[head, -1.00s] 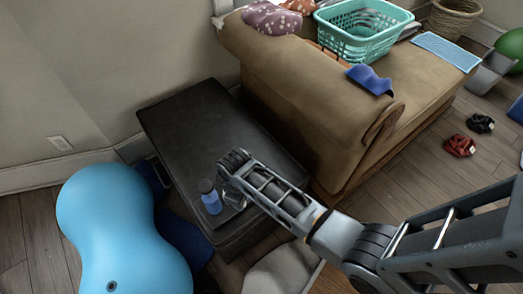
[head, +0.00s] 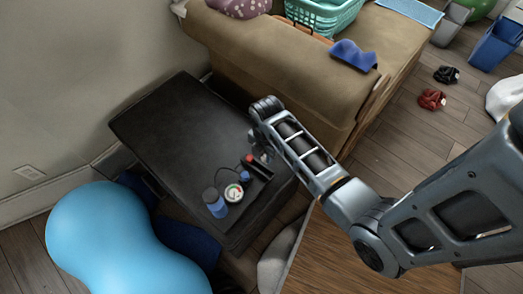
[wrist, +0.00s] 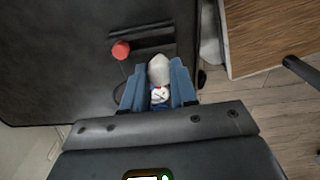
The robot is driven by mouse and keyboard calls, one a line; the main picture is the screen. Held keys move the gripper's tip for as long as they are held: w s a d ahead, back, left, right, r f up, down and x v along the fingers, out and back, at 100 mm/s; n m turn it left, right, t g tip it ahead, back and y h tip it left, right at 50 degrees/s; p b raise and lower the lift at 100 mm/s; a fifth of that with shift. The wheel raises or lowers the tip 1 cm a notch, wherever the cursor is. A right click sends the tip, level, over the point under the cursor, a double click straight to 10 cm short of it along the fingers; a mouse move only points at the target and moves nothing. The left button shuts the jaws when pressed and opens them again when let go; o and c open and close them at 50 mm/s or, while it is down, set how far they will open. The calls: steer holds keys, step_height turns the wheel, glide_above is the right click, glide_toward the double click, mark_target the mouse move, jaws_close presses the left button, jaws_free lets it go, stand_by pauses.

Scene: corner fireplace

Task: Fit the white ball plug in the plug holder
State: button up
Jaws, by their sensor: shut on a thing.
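In the wrist view my gripper (wrist: 157,90) is shut with a pale white rounded piece (wrist: 158,68) between its blue fingers, apparently the white ball plug. A small white dial with red marks shows just below that piece. The dark slotted block (wrist: 150,40), apparently the plug holder, lies just beyond the fingertips on the black table. A red ball (wrist: 121,49) on a thin cord is at its left. In the head view the block (head: 259,168) is beside my gripper (head: 264,153), whose fingers are mostly hidden. I cannot tell whether the white piece touches the block.
On the black table (head: 180,130) stand a blue bottle (head: 215,204) and a round gauge (head: 233,192), close to the block. A brown sofa (head: 290,65) stands behind to the right, and a large blue peanut ball (head: 115,240) at the left. The table's far left is clear.

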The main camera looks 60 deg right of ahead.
steer(key=shift+r+p, duration=0.15)
steer(key=shift+p, duration=0.3)
steer(key=b, duration=0.4)
glide_above(265, 167)
steer(key=a, duration=0.1)
steer(key=shift+s+a+f, duration=0.1)
steer(key=shift+s+f, duration=0.05)
steer(key=shift+f, duration=1.45)
steer(key=shift+s+a+f, duration=0.1)
steer(key=shift+f, duration=1.7)
steer(key=shift+p, duration=0.7)
steer(key=shift+f+b, duration=0.85)
steer(key=shift+f, duration=0.55)
steer(key=o, duration=1)
steer(key=shift+r, duration=0.15)
step_height(265, 167, up, 8)
steer(key=shift+f+p, duration=0.2)
steer(key=shift+p, duration=0.55)
